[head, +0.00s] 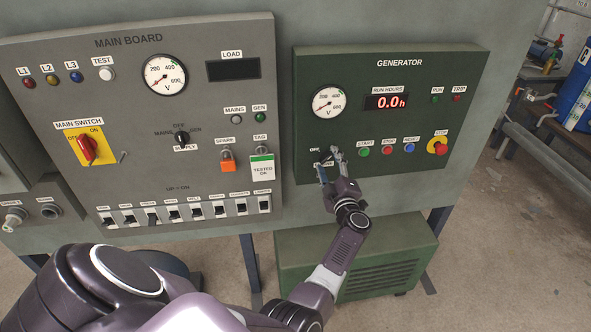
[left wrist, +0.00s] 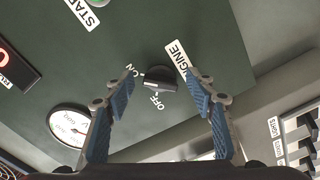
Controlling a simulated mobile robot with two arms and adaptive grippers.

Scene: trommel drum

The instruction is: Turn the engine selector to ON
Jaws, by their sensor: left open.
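The engine selector (left wrist: 160,79) is a small black knob on the dark green generator panel (head: 440,75). In the left wrist view it sits between my two blue-padded fingers, with gaps on both sides, and the ON, OFF and ENGINE labels are around it. Which label its handle points at is hard to tell. My left gripper (head: 330,161) is open at the lower left of the generator panel in the head view and mostly hides the selector there. My right gripper is not in view.
START (head: 363,151), STOP (head: 387,149) and RESET (head: 409,147) buttons and a red-yellow stop button (head: 437,147) lie right of my left gripper. The voltmeter (head: 329,102) is above it. The main board (head: 120,75) stands to the left, with its switch row low down.

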